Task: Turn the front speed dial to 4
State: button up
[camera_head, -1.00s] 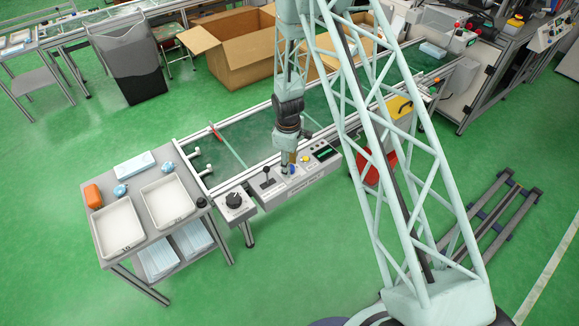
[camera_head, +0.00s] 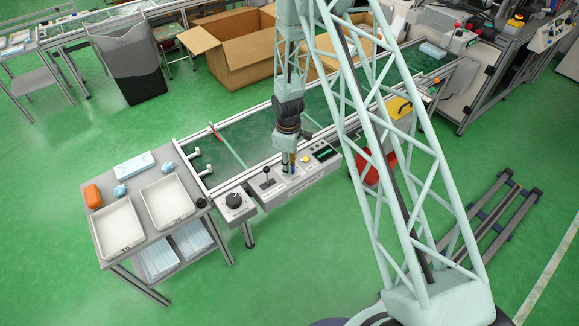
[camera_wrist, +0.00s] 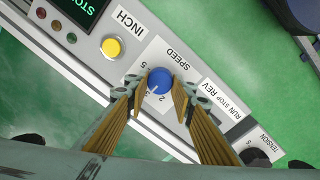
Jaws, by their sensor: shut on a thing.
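The blue speed dial (camera_wrist: 160,80) sits on a white plate marked SPEED on the grey control panel (camera_wrist: 130,72). A white pointer line on the dial points to the lower left in the wrist view, near the 2; the digit at its tip is partly hidden. A 5 shows at the dial's upper left. My gripper (camera_wrist: 157,90) is shut on the dial, one finger on either side. In the head view, my gripper (camera_head: 289,163) reaches down to the panel (camera_head: 300,182), and the dial is mostly hidden there.
The yellow INCH button (camera_wrist: 111,47) and green-lit screen (camera_wrist: 78,10) lie on one side of the dial. The RUN/STOP/REV lever (camera_head: 267,173) and black TENSION knob (camera_head: 234,200) lie on the other. The conveyor (camera_head: 245,140) runs behind the panel.

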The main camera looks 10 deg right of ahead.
jog(key=shift+m+b, duration=0.55)
jog(key=shift+m, duration=0.05)
jog(key=m+b, duration=0.2)
jog(key=m, duration=0.1)
jog(key=shift+f, duration=0.1)
jog(key=shift+w+m+b, duration=0.1)
jog(key=shift+m+b, duration=1.25)
jog(key=shift+m, duration=0.85)
jog(key=o, duration=0.9)
jog(key=shift+r, duration=0.25)
jog(key=shift+a+r, duration=0.15)
jog(key=shift+r, duration=2.8)
jog(key=shift+a+r, duration=0.15)
jog(key=shift+r, duration=2.75)
jog(key=shift+r, duration=0.15)
